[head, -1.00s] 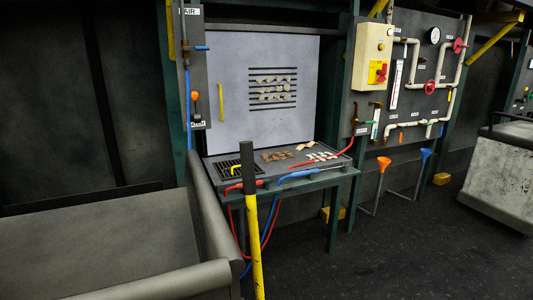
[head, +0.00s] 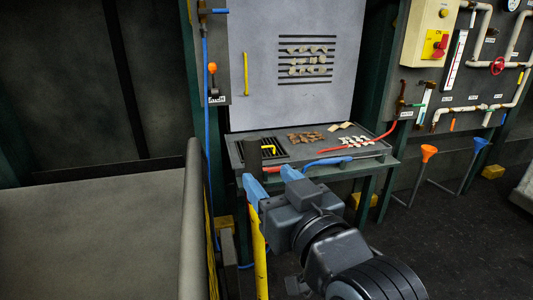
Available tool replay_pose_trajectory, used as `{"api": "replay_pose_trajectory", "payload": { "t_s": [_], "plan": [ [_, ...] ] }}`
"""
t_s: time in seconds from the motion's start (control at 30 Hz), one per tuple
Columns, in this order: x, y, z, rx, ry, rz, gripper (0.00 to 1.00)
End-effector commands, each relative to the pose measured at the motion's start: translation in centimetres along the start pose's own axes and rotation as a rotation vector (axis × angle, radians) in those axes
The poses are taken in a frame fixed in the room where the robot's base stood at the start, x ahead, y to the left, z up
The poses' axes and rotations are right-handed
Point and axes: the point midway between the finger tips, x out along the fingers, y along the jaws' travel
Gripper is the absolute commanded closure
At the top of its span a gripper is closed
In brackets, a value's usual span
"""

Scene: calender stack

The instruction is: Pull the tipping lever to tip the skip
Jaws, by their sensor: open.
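The tipping lever is a yellow pole (head: 259,255) with a black grip (head: 253,155) at its top, standing upright beside the skip. The skip (head: 193,235) is the large grey bin at the left, with a rounded rim. My gripper (head: 269,178) has blue fingers and reaches in from the lower right. It is open, with its fingers at the height of the lever's grip. The left finger overlaps the lever in the picture and hides part of it. I cannot tell whether the lever is between the fingers or whether they touch it.
A workbench (head: 240,130) with a grille and small parts stands just behind the lever. A blue air hose (head: 206,110) hangs to its left. A panel with pipes and a red valve wheel (head: 497,66) is at the right.

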Motion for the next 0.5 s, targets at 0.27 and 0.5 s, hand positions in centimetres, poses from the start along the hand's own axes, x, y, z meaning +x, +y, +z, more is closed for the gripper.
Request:
{"api": "replay_pose_trajectory", "payload": {
  "t_s": [0.27,0.5],
  "plan": [
    [3.4,-0.1,-0.2,-0.001,-0.001,-0.002,0.42],
    [6.6,-0.1,-0.2,0.0,0.001,-0.002,0.42]
  ]
}}
